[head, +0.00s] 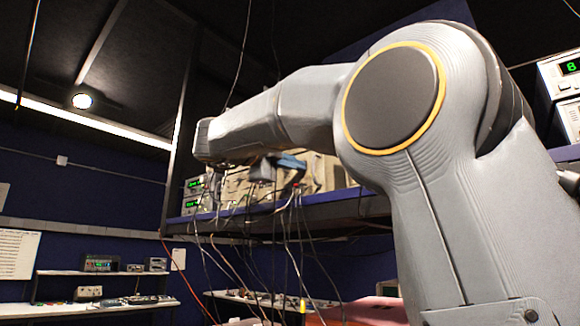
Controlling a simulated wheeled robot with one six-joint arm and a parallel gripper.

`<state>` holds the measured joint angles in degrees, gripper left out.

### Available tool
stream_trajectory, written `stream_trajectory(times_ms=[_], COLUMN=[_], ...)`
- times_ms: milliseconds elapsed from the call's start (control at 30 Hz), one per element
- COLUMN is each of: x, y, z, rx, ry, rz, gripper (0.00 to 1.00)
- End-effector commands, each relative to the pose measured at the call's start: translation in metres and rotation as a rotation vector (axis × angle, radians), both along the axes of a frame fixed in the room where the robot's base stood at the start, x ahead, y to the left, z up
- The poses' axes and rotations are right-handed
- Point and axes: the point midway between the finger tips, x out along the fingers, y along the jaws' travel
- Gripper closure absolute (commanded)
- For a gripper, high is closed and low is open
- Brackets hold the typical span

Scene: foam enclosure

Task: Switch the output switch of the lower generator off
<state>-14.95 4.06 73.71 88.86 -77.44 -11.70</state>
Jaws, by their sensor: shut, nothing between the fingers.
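Two small instruments with green displays stand stacked on the raised shelf at the left, partly behind my arm. The upper generator (194,183) sits directly on the lower generator (193,204). The lower one's front is small, and its output switch cannot be made out. My arm reaches across the picture from the right, and its far end is just above and to the right of this stack. My gripper's fingers cannot be made out; they seem hidden behind or below the arm.
More instruments (570,70) stand at the right edge. Cables (290,240) hang from the raised shelf (350,205). A bench (90,308) at the lower left holds small devices, with a meter (101,263) on a riser. Open space lies between bench and shelf.

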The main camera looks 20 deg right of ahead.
Motion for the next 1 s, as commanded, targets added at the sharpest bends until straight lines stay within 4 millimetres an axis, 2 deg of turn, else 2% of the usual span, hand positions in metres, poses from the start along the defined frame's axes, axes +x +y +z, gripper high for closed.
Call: stream_trajectory(times_ms=[167,500,700,1000], x=[-0.006,-0.037,-0.052,-0.059], y=[0.017,0.081,0.109,0.122], z=[-0.002,-0.008,-0.01,-0.01], rx=[-0.002,-0.002,-0.001,-0.002], ry=[0.001,-0.003,-0.002,-0.002], rz=[-0.003,-0.005,-0.009,-0.012], gripper=[1.0,1.0,1.0,1.0])
